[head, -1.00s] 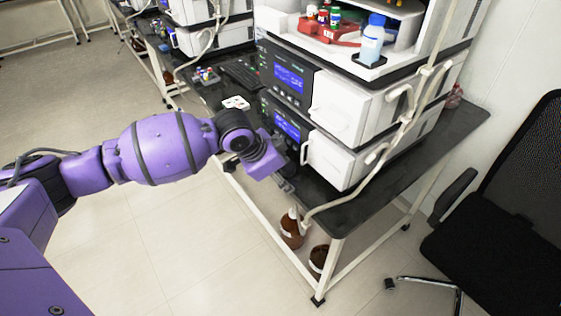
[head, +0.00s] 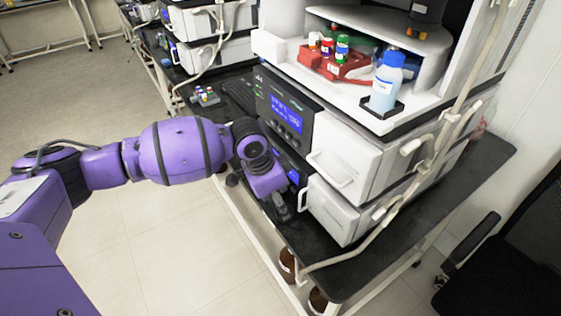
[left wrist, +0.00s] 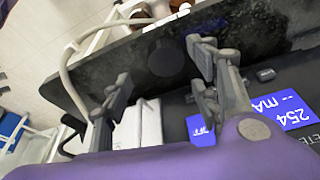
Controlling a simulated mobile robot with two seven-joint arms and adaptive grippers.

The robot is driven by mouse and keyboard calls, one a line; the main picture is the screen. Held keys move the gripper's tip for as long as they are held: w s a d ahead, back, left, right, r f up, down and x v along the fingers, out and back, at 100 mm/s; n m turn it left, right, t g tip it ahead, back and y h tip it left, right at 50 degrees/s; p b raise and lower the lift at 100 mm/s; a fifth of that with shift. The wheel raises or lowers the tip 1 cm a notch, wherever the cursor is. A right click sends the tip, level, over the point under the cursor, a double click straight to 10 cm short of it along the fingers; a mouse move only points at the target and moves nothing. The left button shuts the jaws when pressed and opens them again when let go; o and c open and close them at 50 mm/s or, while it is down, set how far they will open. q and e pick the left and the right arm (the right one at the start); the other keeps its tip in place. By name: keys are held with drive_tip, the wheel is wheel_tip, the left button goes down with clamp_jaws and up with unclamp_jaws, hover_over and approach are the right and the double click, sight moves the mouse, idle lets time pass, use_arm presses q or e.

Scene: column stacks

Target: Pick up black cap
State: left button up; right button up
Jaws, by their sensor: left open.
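A round, flat black cap (left wrist: 168,60) lies on the black bench top in the left wrist view. It is dark on dark, so its edge is faint. My left gripper (left wrist: 160,76) is open and empty, with its fingers spread to either side of the cap in that view and apart from it. In the head view my left gripper (head: 282,208) points down over the front strip of the bench, in front of the instrument stack. I cannot make out the cap in the head view. My right gripper is not in view.
The black bench top (head: 390,250) runs along the instrument stack, whose white door (head: 335,207) is close to my left gripper. A white tube (head: 405,190) hangs down the stack. Brown bottles (head: 287,264) stand below the bench. A black chair (head: 515,245) is at the right.

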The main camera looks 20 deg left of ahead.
use_arm(q)
drive_tip(key=x, duration=0.4)
drive_tip(key=shift+w, duration=0.25)
drive_tip(key=shift+w+d+f, duration=0.1)
drive_tip(key=shift+d+f, duration=0.05)
drive_tip(key=shift+f, duration=0.25)
drive_tip(key=c, duration=0.7)
drive_tip(key=shift+c, duration=0.4)
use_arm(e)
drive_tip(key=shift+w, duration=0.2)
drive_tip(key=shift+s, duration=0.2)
